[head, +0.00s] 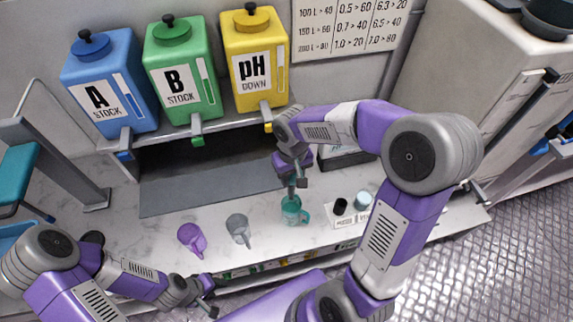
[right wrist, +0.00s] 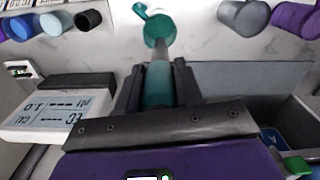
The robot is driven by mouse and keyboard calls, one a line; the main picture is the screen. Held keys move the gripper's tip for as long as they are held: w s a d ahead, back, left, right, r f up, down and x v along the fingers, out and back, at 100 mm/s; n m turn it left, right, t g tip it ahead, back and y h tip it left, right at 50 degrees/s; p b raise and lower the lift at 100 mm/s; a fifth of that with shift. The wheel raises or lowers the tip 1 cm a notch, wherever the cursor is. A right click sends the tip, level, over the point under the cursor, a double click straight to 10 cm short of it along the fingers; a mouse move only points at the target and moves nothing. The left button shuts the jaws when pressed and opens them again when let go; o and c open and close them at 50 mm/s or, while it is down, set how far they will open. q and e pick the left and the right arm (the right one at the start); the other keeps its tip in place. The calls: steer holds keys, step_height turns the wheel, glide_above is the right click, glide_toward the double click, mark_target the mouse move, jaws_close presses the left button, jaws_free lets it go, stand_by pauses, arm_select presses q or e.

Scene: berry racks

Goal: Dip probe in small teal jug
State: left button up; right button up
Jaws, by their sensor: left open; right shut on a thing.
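The small teal jug (head: 292,216) stands on the white counter, and it also shows at the top of the right wrist view (right wrist: 155,24), its handle to the upper left. My right gripper (head: 300,184) is directly above the jug, shut on the probe (right wrist: 158,85), a teal cylinder with a greyish tip. The tip points into the jug's mouth in the right wrist view; how deep it sits I cannot tell. My left gripper (head: 208,285) is open and empty near the counter's front edge, apart from the jugs.
A purple jug (head: 192,238) and a grey jug (head: 238,229) stand left of the teal one. A black vial (head: 340,206) and a pale blue one (head: 362,199) stand to its right. A meter (right wrist: 62,108) is beside my right gripper. Blue, green and yellow stock tanks (head: 183,80) line the shelf.

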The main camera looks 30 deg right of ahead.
mark_target(292, 195)
steer(key=shift+s+f+b, duration=0.35)
steer(key=shift+f, duration=0.1)
steer(key=shift+f+b, duration=0.3)
steer(key=shift+f, duration=0.05)
steer(key=shift+w+f+b, duration=0.15)
steer(key=shift+f+b, duration=0.4)
steer(key=shift+f, duration=0.25)
step_height(292, 195, down, 7)
steer(key=b, duration=0.5)
steer(key=shift+r+b, duration=0.1)
steer(key=shift+b, duration=0.3)
steer(key=shift+r, duration=0.15)
stand_by(1.3)
step_height(292, 195, up, 10)
steer(key=p, duration=0.8)
stand_by(0.7)
